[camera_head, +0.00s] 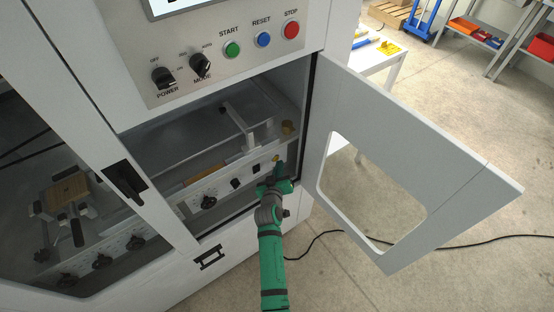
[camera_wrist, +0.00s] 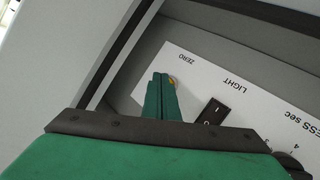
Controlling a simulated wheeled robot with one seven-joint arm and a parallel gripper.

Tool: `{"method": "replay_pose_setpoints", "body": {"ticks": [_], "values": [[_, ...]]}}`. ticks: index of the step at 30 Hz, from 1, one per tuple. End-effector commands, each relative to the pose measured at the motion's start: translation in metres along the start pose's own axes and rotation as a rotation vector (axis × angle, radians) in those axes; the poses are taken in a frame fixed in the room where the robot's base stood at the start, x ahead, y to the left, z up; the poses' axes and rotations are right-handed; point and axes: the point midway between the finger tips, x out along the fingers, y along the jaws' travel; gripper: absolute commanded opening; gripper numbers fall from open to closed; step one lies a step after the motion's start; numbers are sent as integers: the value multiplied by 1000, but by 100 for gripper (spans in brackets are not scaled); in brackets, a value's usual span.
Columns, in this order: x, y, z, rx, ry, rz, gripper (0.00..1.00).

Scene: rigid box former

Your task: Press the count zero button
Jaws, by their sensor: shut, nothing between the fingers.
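The count zero button is a small yellow button (camera_wrist: 171,81) below the printed word ZERO on a white control strip (camera_wrist: 198,72). In the head view the yellow button (camera_head: 276,158) sits near the right end of the strip inside the open compartment. My gripper (camera_wrist: 161,80) is shut with nothing between its green fingers. Its tips are right at the button and hide part of it in the wrist view. I cannot tell whether they touch it. In the head view my gripper (camera_head: 278,167) reaches the strip from the front.
A black switch (camera_wrist: 214,111) under LIGHT and a dark knob (camera_wrist: 290,163) are beside my fingers. The white door (camera_head: 390,150) stands open to the right. A frame edge (camera_wrist: 115,50) lies close left. START, RESET and STOP buttons (camera_head: 263,39) are above.

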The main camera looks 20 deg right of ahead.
Motion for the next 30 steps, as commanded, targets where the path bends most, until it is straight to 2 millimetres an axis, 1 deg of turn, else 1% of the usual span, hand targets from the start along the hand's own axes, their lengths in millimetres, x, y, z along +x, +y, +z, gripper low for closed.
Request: {"method": "replay_pose_setpoints", "body": {"ticks": [4, 15, 21, 26, 30], "values": [[-4, 5, 4, 3, -2, 3, 0], [-6, 8, 6, 2, -3, 5, 0], [-17, 15, 14, 2, -3, 3, 0], [-28, 13, 18, -2, 3, -8, 0], [-36, 18, 23, -2, 4, -9, 0]]}}
